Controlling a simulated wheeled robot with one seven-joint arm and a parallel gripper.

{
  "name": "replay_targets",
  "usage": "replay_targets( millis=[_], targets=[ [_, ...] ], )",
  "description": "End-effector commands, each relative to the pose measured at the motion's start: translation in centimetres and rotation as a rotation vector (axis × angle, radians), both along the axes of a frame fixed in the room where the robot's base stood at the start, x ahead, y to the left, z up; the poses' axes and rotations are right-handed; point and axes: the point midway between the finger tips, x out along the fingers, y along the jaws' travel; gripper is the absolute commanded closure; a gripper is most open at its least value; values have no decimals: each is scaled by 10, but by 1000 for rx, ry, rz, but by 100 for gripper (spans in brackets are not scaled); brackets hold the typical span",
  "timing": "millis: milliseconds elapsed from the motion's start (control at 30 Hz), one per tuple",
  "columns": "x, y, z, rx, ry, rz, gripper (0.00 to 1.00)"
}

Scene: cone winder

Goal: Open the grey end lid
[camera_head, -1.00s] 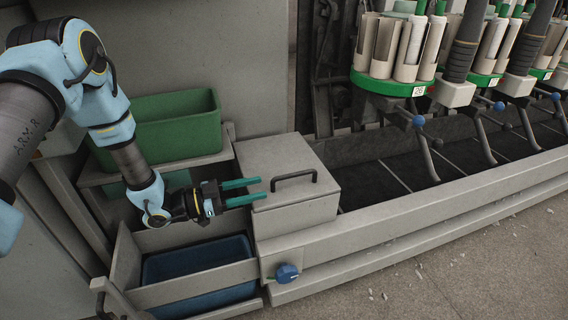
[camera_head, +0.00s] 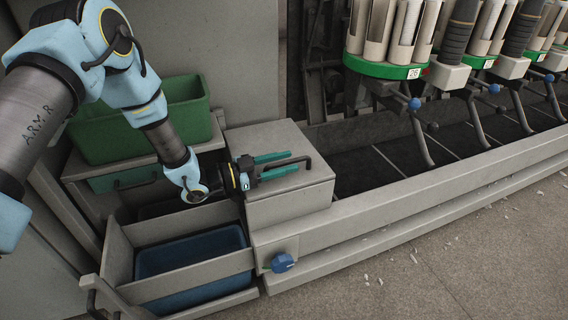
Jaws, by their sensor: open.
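The grey end lid (camera_head: 283,136) is a box-shaped cover at the left end of the machine's long trough, and it looks closed. Its black bar handle (camera_head: 305,160) lies on top, toward the right side. My gripper (camera_head: 282,164) reaches in from the left over the lid's top. Its two green fingers are apart and point right, with the handle's left part close to or between them. I cannot tell whether the fingers touch the handle.
A green bin (camera_head: 150,122) stands behind my arm, and a blue bin (camera_head: 192,256) sits in the open drawer at front left. A blue knob (camera_head: 282,262) is on the front rail. Bobbin units with levers (camera_head: 422,135) line the trough at right.

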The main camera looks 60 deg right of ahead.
Motion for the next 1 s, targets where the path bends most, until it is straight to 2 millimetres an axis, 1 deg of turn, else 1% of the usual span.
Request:
replay_targets(
  millis=[267, 700, 1000],
  targets=[
    [-1, -1, 0, 0, 0, 1, 53],
    [0, -1, 0, 0, 0, 1, 100],
    [1, -2, 0, -1, -2, 3, 100]
  ],
)
